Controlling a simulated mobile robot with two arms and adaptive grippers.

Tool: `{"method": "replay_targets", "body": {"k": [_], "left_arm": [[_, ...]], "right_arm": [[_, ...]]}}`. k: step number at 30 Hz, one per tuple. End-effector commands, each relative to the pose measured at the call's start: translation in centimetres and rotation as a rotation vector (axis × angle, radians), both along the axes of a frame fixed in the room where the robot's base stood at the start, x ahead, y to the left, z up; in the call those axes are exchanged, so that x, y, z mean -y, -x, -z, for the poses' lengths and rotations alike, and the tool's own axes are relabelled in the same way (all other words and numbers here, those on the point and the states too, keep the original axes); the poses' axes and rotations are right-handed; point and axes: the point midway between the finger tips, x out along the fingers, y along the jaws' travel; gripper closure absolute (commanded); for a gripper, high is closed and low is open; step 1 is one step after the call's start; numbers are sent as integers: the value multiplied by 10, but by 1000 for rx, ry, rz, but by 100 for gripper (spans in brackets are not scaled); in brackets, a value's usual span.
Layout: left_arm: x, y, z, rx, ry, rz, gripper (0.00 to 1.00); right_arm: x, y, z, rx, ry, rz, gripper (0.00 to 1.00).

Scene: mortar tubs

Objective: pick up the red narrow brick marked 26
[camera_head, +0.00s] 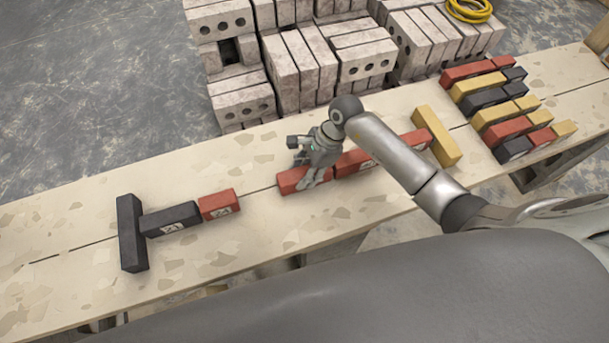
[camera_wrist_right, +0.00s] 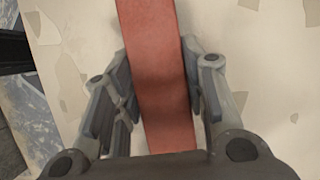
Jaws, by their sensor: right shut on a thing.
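My right gripper (camera_head: 312,180) points down over the row of bricks on the plank table. It is shut on a red narrow brick (camera_head: 288,182), which looks to be resting on the table at the left end of a red row. The gripper hides part of that brick, and I cannot read its mark. In the right wrist view the red brick (camera_wrist_right: 158,60) runs lengthwise between the two fingers of the gripper (camera_wrist_right: 160,98). Just right of it in the head view lies another red brick (camera_head: 352,163). My left gripper is not in view.
A yellow brick (camera_head: 437,135) lies across the row's right end. At left lie a dark crosswise brick (camera_head: 130,235), a dark brick (camera_head: 170,219) and a short red brick (camera_head: 219,204). Several coloured bricks lie at right (camera_head: 500,108). Grey block stacks (camera_head: 300,65) stand behind the table.

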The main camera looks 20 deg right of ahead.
Motion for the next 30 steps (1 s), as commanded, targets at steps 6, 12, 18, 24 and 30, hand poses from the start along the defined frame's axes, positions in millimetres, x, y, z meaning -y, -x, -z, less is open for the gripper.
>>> {"method": "replay_targets", "body": {"k": [6, 12, 18, 24, 30], "left_arm": [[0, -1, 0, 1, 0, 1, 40], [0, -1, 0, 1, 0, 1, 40], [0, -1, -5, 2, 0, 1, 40], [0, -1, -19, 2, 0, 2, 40], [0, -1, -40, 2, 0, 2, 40]], "right_arm": [[0, 0, 0, 0, 0, 0, 100], [0, -1, -2, 3, -2, 0, 100], [0, -2, -8, 5, 0, -1, 100], [0, -2, -30, 7, 1, -3, 100], [8, 10, -53, 3, 1, -1, 100]]}}
